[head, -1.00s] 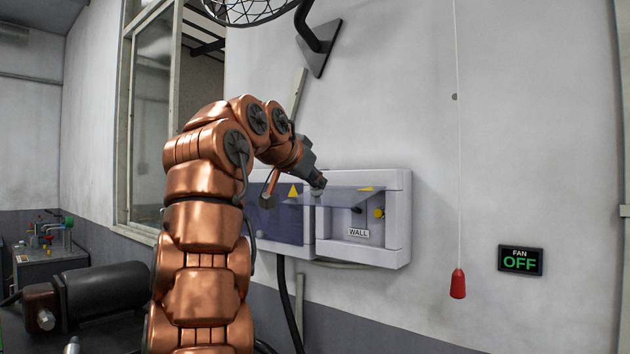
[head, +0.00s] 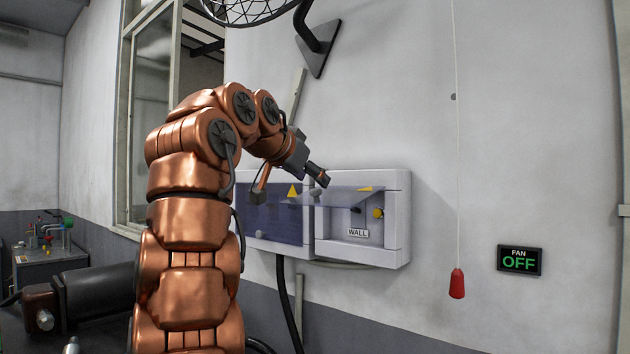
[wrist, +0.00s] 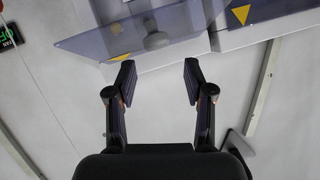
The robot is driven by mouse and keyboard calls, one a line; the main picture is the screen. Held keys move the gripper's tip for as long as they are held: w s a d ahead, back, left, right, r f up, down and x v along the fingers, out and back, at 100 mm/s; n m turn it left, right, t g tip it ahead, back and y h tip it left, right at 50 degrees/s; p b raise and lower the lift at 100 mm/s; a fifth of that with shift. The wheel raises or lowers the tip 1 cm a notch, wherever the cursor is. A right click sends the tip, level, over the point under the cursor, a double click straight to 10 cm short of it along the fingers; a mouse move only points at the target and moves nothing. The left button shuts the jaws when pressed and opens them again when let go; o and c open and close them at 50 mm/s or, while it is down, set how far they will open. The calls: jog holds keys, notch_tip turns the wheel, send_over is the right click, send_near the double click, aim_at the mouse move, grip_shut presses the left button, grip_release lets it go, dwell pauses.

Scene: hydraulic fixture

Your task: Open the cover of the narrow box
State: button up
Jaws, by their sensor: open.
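The wall box (head: 402,220) is pale, with two sections side by side. The right section has a tinted see-through cover (head: 345,196) swung up and sticking outward, so its inside shows a yellow knob, a dark lever and a WALL label (head: 358,232). In the wrist view this cover (wrist: 90,40) spans the upper left, with a round knob (wrist: 157,40) on it. My gripper (head: 321,178) is just above the raised cover. In the wrist view its two fingers (wrist: 158,80) are apart with nothing between them, and they look clear of the cover.
The left section's dark cover (head: 283,224) is down, partly hidden by my arm. A red pull handle (head: 457,284) hangs on a cord right of the box, near a FAN OFF sign (head: 519,261). A black bracket (head: 319,48) is above. The wall right of the box is mostly free.

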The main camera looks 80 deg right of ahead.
jog(key=v, duration=0.4)
jog(key=shift+a, duration=0.25)
jog(key=shift+c, duration=0.3)
dwell(0.3)
